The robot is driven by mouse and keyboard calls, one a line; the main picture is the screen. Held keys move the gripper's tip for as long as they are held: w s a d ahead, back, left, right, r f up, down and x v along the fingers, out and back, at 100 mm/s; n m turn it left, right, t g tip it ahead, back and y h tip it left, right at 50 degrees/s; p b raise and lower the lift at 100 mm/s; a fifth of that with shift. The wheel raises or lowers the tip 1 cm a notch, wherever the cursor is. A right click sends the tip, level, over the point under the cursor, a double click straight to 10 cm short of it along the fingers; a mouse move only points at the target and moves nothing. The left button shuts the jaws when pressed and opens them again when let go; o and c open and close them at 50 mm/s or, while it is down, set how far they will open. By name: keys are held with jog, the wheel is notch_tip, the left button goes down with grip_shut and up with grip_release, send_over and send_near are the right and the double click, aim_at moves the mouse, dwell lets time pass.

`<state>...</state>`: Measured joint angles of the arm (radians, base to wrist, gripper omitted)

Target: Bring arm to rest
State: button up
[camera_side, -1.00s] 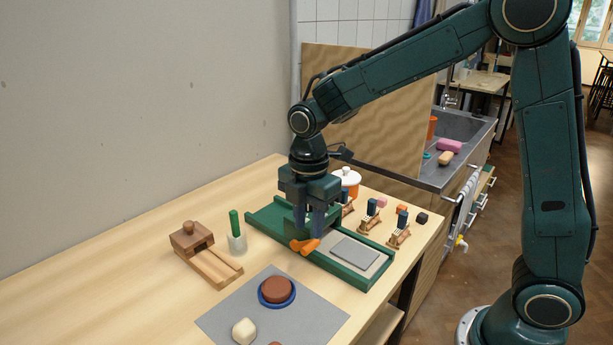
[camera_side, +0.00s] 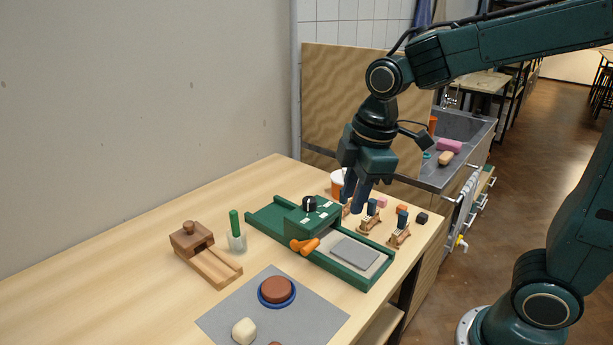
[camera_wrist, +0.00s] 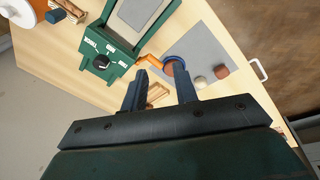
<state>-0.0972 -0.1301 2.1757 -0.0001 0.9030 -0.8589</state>
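My gripper (camera_side: 354,192) is raised above the back right of the table in the side view, pointing down and slightly tilted. Its two dark blue fingers stand apart in the wrist view (camera_wrist: 160,92), with nothing held between them. The green machine (camera_side: 268,214) sits below and to the left of it. The machine has a black dial (camera_side: 310,203) on top, also seen in the wrist view (camera_wrist: 102,61), and an orange handle (camera_side: 305,246). My gripper touches none of these.
Small stamps (camera_side: 399,237) and coloured blocks stand near the gripper, with a white pot (camera_side: 337,181) partly behind it. A wooden press (camera_side: 206,258), a cup with a green stick (camera_side: 236,241) and a grey mat (camera_side: 221,318) lie further left. The table's left side is clear.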

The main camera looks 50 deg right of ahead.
jog(key=s+d+r+m+t, duration=0.1)
jog(key=s+m, duration=0.4)
jog(key=s, duration=0.1)
jog(key=s+d+r+m+t, duration=0.2)
jog(key=s+m, duration=0.4)
jog(key=s, duration=0.1)
dwell(1.3)
